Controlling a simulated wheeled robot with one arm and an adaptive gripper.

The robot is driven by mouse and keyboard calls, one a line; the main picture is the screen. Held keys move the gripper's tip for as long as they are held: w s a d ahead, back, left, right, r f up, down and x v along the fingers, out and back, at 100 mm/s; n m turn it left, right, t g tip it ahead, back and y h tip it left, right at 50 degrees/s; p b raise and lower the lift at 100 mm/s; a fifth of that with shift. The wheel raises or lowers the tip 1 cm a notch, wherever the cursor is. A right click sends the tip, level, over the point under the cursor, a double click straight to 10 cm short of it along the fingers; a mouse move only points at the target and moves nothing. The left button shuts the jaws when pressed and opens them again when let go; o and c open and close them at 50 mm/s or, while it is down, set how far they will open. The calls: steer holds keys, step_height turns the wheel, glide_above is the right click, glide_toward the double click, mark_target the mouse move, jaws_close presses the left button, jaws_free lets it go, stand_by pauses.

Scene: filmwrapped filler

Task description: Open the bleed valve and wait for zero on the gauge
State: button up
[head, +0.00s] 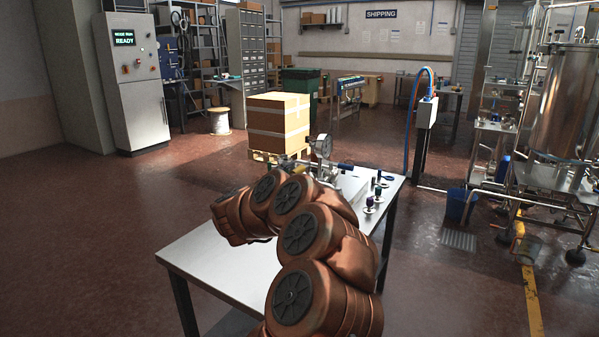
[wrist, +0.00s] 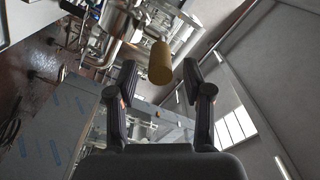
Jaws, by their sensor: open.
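A round dial gauge (head: 322,146) stands upright on a metal fitting at the far part of the steel table (head: 205,262); its reading is too small to make out. A small blue handle (head: 345,167) shows beside the fitting; I cannot tell whether it is the bleed valve. My gripper (wrist: 159,74) is open in the wrist view. A yellow, brass-like cylinder (wrist: 160,60) appears between and beyond its fingertips; I cannot tell whether it touches them. In the head view my arm hides the gripper and part of the fitting.
Small bottle-like parts (head: 370,203) stand at the table's right edge. A boxed pallet load (head: 279,122) is behind the table. A hose post (head: 425,115), blue bucket (head: 461,205) and steel tank (head: 555,100) are to the right. The floor at left is clear.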

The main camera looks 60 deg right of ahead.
mark_target(300, 171)
steer(key=shift+w+d, duration=0.2)
steer(key=shift+d, duration=2)
steer(key=shift+c, duration=0.4)
jaws_close()
